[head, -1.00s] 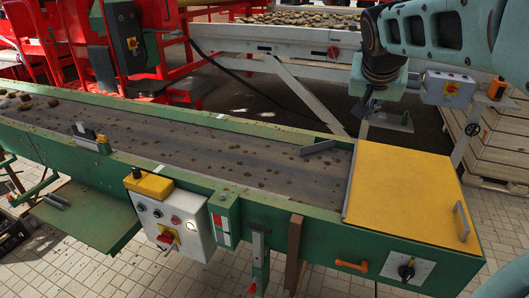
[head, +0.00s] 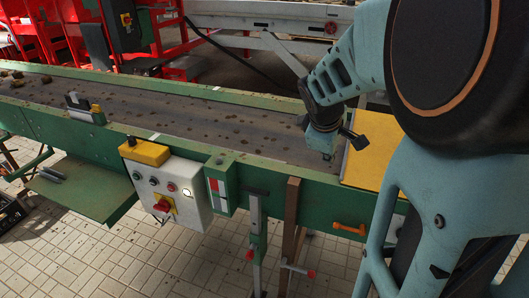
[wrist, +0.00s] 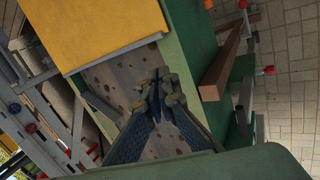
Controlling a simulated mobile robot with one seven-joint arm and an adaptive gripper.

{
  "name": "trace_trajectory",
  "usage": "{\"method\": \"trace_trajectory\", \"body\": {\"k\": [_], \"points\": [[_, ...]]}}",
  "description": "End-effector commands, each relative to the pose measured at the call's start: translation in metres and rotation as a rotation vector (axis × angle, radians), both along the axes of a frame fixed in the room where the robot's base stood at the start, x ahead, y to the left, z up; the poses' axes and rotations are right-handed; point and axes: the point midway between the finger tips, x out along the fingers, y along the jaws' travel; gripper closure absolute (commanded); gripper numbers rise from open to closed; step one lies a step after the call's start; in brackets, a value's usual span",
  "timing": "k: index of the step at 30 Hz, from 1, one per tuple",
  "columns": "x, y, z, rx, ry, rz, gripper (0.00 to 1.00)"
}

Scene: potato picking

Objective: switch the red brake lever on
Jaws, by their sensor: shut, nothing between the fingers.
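Red-tipped rods show low on the machine's front legs in the head view, one with a red end (head: 298,268). A red end also shows in the wrist view (wrist: 265,70). An orange-red handle (head: 348,229) is on the green side wall, and a red rotary switch (head: 163,205) is on the control box. I cannot tell which of these is the brake lever. My gripper (wrist: 158,88) is shut and empty, above the belt beside the yellow cover. In the head view my gripper (head: 325,150) is small and partly hidden. It touches none of the red parts.
The green conveyor wall (head: 285,178) lies between my gripper and the front legs. The yellow cover (head: 368,160) is at the belt's right end, partly hidden by my arm. The grey control box (head: 178,190) hangs on the front. Paved floor in front is clear.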

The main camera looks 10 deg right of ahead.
Motion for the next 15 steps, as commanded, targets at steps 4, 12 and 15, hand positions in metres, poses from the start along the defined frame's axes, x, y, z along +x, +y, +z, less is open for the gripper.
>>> {"method": "trace_trajectory", "body": {"k": [4,12,15], "points": [[-0.025,0.006,-0.091,-0.096,0.222,0.339,1.00],[-0.057,0.026,-0.244,-0.202,0.512,1.057,1.00],[-0.061,0.036,-0.286,-0.229,0.551,1.288,1.00]]}}
